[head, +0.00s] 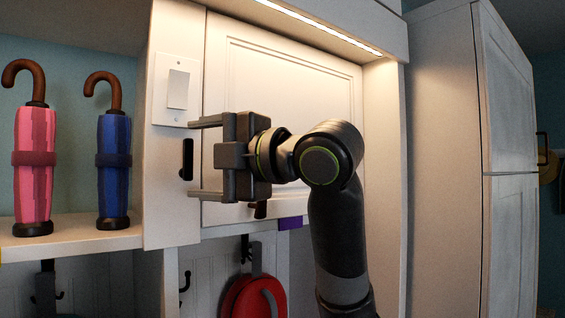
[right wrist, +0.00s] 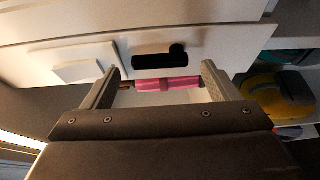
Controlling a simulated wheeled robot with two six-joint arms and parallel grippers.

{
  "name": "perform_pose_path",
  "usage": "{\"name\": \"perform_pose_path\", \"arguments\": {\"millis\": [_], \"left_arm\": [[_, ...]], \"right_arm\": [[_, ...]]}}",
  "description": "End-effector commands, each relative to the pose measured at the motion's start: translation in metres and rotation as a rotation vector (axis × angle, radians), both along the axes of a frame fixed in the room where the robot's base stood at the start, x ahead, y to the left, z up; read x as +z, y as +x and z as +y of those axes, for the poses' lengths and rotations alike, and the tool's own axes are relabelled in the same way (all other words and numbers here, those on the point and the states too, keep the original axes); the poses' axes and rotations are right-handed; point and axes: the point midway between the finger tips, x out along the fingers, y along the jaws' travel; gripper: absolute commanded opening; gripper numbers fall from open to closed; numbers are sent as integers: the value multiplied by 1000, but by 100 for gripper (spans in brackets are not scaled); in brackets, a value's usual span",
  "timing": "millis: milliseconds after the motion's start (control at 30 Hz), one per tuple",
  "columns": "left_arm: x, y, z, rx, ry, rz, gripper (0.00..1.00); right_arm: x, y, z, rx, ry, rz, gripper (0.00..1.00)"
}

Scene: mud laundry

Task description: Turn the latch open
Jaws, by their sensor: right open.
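The latch (head: 187,159) is a small dark bar on the white post left of the cabinet door (head: 285,95). It stands upright in the head view. In the right wrist view the latch (right wrist: 158,62) lies across the picture, with a round knob at its right end. My right gripper (head: 192,158) is open, its two fingers pointing at the post, one above and one below the latch's height. In the right wrist view the gripper (right wrist: 161,69) has the latch ahead between its fingertips, with nothing held. My left gripper is not in view.
A white light switch (head: 178,89) sits just above the latch, close to the upper finger. Pink (head: 34,165) and blue (head: 114,165) umbrellas stand on the shelf at left. A red round item (head: 250,298) hangs below. A tall cabinet (head: 450,150) stands at right.

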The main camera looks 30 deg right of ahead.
Motion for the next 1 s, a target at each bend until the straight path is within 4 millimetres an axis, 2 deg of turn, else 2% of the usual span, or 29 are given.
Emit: {"name": "perform_pose_path", "arguments": {"millis": [33, 200, 600, 800, 1000], "left_arm": [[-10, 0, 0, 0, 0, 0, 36], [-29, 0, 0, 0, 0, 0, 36], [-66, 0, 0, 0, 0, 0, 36], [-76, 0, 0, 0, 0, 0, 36], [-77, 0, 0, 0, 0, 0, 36]], "right_arm": [[-4, -8, -6, -5, -1, -6, 82], [-5, -36, -25, -7, -1, -6, 82], [-3, -102, -69, -6, -1, -4, 82], [-2, -123, -82, -3, -1, -1, 82], [0, -130, -87, -1, -1, 0, 82]]}}
